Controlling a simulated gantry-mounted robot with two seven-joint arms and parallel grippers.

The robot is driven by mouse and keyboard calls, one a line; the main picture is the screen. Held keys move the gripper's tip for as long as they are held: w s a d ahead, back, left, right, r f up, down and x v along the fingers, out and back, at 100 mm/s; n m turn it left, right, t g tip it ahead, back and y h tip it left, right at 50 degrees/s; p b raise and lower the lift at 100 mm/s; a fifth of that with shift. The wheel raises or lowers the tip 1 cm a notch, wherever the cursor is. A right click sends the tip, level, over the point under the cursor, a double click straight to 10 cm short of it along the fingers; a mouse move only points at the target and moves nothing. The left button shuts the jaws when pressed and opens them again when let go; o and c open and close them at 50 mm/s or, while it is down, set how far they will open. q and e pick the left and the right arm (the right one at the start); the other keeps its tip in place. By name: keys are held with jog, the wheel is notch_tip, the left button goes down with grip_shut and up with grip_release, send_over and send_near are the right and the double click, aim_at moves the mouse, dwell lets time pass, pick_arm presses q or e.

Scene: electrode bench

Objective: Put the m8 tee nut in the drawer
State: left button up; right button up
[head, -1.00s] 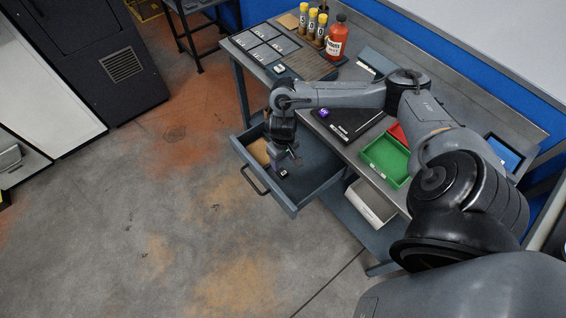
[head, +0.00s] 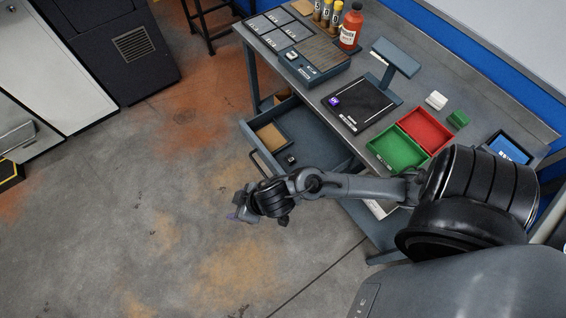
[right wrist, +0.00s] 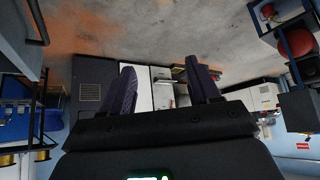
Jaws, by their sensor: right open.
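A small black piece with a pale mark, which looks like the m8 tee nut (head: 291,160), lies on the floor of the open drawer (head: 318,146) under the bench. It is too small to make out its shape. My right gripper (head: 236,212) is outside the drawer, in front of and to the left of it, over open floor and apart from the piece. In the right wrist view its two fingers (right wrist: 163,88) are spread with nothing between them. My right forearm hides the drawer's near right part. My left gripper is not in view.
The bench (head: 300,85) holds a green bin (head: 396,148), a red bin (head: 426,128), a black scale-like plate (head: 360,103) and a red bottle (head: 350,27). A cardboard-coloured compartment (head: 270,135) is at the drawer's left. The floor in front is clear.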

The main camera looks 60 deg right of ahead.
jog(key=s+d+r+m+g+h, duration=0.1)
jog(key=s+d+g, duration=0.2)
jog(key=s, duration=0.8)
jog(key=d, duration=0.2)
jog(key=shift+s+d+g+h, duration=0.2)
jog(key=shift+d+g+h, duration=0.1)
jog(key=shift+h, duration=0.1)
jog(key=shift+r, duration=0.15)
